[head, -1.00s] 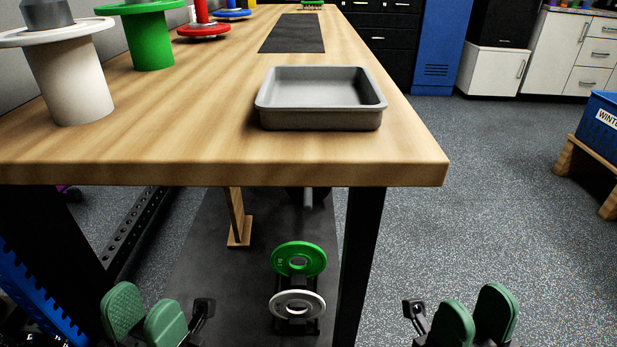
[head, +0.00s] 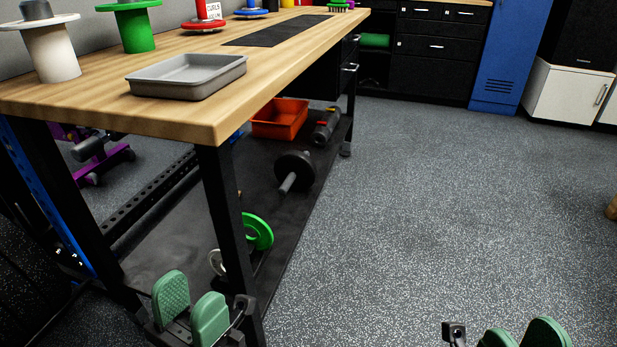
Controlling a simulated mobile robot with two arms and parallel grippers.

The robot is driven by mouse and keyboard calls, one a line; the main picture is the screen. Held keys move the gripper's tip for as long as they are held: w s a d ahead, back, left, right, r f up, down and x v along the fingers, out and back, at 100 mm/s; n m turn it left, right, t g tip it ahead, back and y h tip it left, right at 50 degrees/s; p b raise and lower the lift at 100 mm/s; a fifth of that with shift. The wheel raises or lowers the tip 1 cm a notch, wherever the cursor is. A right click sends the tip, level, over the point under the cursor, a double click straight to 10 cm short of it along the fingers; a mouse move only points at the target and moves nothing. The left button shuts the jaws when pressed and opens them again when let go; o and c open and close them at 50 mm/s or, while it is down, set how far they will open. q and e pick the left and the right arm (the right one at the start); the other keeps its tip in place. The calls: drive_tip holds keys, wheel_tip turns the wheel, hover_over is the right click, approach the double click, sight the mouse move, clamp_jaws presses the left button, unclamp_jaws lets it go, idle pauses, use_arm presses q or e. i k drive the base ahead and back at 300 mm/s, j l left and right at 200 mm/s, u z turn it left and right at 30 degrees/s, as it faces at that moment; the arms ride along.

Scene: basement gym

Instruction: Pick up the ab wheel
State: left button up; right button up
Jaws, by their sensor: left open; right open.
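A black wheel (head: 295,169) with a grey handle sticking out toward me lies on the dark lower shelf under the workbench; it looks like the ab wheel. Its far side is hidden. My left gripper (head: 191,301) has green pads, is open and empty, and is low in front of the bench's near leg, well short of the wheel. My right gripper (head: 523,337) is open and empty at the bottom right edge, partly cut off, over the open floor.
The workbench (head: 185,118) carries a grey tray (head: 187,88) and several spools. Its black leg (head: 228,235) stands near my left gripper. Under it are a green plate (head: 260,232), an orange bin (head: 279,119) and a dark dumbbell (head: 325,128). Speckled floor (head: 420,200) to the right is clear.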

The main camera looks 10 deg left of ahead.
sight(294, 170)
drive_tip(key=i+l+u, duration=0.2)
drive_tip(key=l, duration=0.35)
drive_tip(key=i+l+u, duration=0.1)
drive_tip(key=l+u, duration=0.15)
drive_tip(key=l, duration=0.25)
drive_tip(key=l+u, duration=0.2)
drive_tip(key=l, duration=0.4)
drive_tip(key=i+l+u, duration=0.25)
drive_tip(key=i+l, duration=0.25)
drive_tip(key=i+l+u, duration=0.15)
drive_tip(key=l, duration=0.25)
drive_tip(key=i+l+u, duration=0.15)
drive_tip(key=i+l, duration=0.15)
drive_tip(key=i+l+u, duration=0.1)
drive_tip(key=l, duration=0.3)
drive_tip(key=i+l+u, duration=0.15)
drive_tip(key=l, duration=0.25)
drive_tip(key=i+l+u, duration=0.1)
drive_tip(key=i+l, duration=0.55)
drive_tip(key=l, duration=0.2)
drive_tip(key=i+l+u, duration=0.15)
drive_tip(key=i+l, duration=0.2)
drive_tip(key=l, duration=0.1)
